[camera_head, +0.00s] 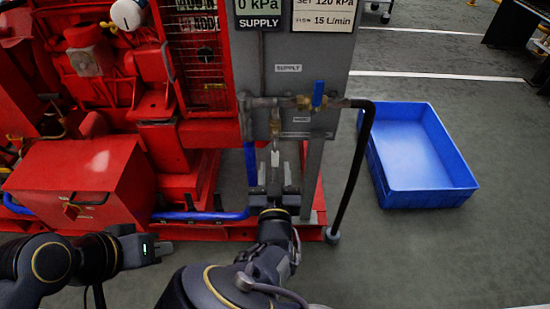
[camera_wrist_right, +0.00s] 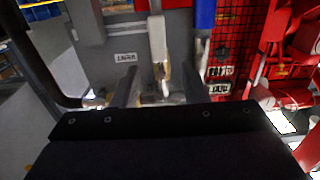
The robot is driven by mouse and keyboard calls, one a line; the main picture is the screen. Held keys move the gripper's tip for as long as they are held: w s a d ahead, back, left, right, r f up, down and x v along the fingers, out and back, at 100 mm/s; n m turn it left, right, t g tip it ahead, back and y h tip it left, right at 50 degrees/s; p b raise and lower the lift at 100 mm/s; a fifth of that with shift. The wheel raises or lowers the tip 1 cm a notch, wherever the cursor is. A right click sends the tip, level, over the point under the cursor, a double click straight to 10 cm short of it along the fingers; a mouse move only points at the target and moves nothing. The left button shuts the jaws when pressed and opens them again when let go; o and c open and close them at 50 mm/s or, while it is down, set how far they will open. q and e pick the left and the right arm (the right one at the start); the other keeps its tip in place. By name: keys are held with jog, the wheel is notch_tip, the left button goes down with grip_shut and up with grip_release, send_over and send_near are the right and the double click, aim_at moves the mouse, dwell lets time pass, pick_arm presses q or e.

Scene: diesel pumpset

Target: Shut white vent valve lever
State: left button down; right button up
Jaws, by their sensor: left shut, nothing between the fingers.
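The white vent valve lever (camera_head: 275,158) hangs down below a small brass valve (camera_head: 275,124) on the grey panel. It also shows in the right wrist view (camera_wrist_right: 157,40), where it lies between the two fingers as seen from the camera. My right gripper (camera_head: 274,184) is open, just below and in front of the lever. In the right wrist view its fingers (camera_wrist_right: 157,85) are spread with a gap on either side of the lever, and I see no clear contact. My left gripper (camera_head: 160,250) is shut and empty at the lower left, away from the panel.
A blue-handled valve (camera_head: 318,95) sits on the pipe above right, and a black hose (camera_head: 355,165) drops from it. A blue hose (camera_head: 250,163) runs left of the lever. Red machinery (camera_head: 85,185) fills the left. A blue crate (camera_head: 425,155) stands on the floor right.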

aim_at(275, 155)
jog(key=w+b, duration=0.1)
jog(key=w, duration=0.5)
jog(key=shift+w, duration=0.2)
grip_shut()
